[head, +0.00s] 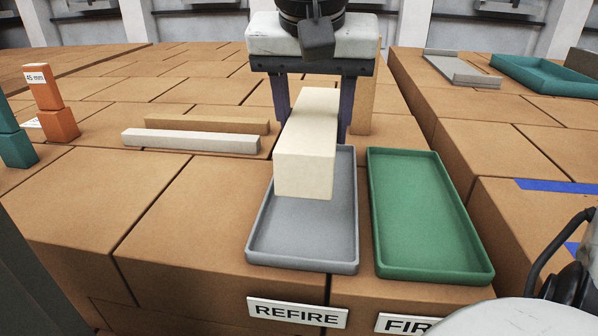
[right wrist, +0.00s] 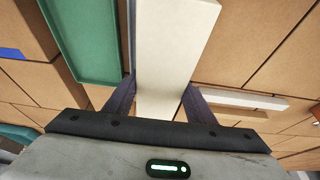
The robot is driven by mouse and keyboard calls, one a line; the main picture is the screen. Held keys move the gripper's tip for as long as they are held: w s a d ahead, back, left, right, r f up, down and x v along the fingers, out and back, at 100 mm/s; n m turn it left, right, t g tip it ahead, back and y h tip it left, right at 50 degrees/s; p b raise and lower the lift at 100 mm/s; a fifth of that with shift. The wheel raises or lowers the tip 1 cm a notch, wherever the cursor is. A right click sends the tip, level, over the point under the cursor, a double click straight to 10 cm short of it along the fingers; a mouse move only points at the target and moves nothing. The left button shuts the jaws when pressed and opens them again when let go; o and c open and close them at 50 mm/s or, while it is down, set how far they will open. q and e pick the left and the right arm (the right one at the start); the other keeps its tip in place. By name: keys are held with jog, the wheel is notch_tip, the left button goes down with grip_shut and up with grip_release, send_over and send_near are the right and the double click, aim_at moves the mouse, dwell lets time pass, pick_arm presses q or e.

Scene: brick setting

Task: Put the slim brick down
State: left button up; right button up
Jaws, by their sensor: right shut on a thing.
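A cream slim brick (head: 305,160) is held between the fingers of my right gripper (head: 313,112), which is shut on it. The brick is over the grey tray (head: 300,247) and hides its far part. I cannot tell whether its underside touches the tray. In the right wrist view the same brick (right wrist: 172,50) runs away from the gripper (right wrist: 158,100) and covers most of what is below. A REFIRE label (head: 298,312) is on the front below the grey tray. My left gripper is not in view.
An empty green tray (head: 430,215) is close to the right of the grey one. A white bar (head: 190,141) and a tan bar (head: 207,125) lie to the left. A tan upright block (head: 365,100) stands behind the gripper. Orange blocks (head: 50,100) are at far left.

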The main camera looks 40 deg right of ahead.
aim_at(313, 125)
jog(key=f, duration=0.3)
jog(key=shift+s, duration=0.2)
jog(key=shift+w+f, duration=0.15)
jog(key=shift+f, duration=2.05)
jog(key=shift+f+b, duration=0.1)
jog(key=shift+b, duration=0.2)
jog(key=o, duration=1.6)
jog(key=shift+c, duration=0.2)
jog(key=p+v, duration=0.1)
jog(key=v, duration=1.1)
